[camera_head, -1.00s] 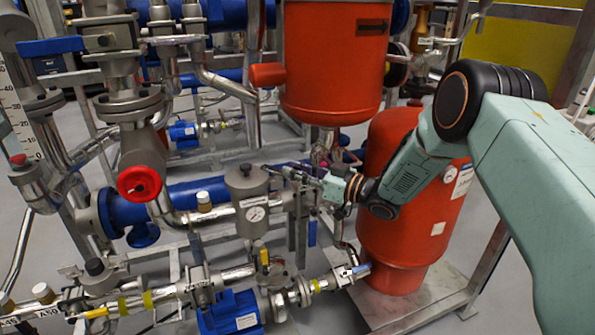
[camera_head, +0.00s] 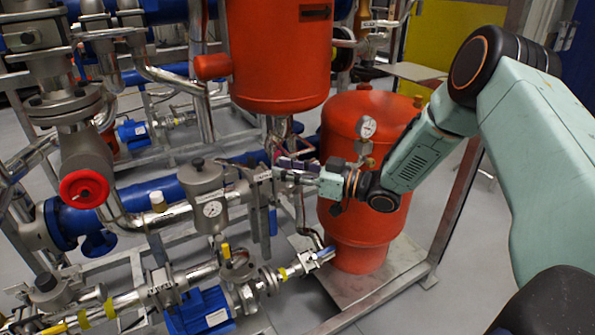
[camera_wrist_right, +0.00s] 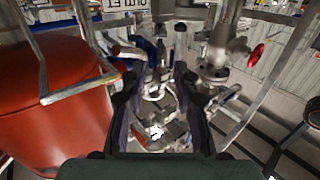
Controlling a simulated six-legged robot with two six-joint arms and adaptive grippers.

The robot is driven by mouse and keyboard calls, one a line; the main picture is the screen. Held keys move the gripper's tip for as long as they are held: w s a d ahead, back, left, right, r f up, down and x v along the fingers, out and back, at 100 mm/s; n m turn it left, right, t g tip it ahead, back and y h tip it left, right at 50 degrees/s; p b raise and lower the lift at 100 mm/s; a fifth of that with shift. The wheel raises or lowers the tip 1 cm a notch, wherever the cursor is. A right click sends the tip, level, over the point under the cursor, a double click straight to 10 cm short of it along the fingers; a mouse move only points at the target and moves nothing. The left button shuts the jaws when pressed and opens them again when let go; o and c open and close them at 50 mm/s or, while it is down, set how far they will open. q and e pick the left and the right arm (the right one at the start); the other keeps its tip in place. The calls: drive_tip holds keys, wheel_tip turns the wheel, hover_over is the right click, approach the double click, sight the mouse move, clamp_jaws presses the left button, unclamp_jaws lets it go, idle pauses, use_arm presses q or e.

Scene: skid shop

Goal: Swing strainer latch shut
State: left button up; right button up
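A grey metal canister with a domed lid and a round dial (camera_head: 205,198), which looks like the strainer, stands left of centre in the head view. A pipe fitting with grey upright plates (camera_head: 262,198) is just right of it. I cannot pick out the latch for certain among these small parts. My right gripper (camera_head: 279,172) reaches in from the right at the height of the canister's lid, its tips close to the fitting. In the wrist view the right gripper (camera_wrist_right: 157,92) has its two dark fingers apart, with metal fittings showing beyond the gap. My left gripper is not in view.
A red tank (camera_head: 365,205) stands behind and below my right forearm. Another red tank (camera_head: 280,55) hangs above. A red handwheel (camera_head: 84,189), blue pipe (camera_head: 165,192) and blue pump (camera_head: 200,312) crowd the left. Floor shows at the lower right.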

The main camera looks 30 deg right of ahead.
drive_tip(key=shift+v, duration=1.3)
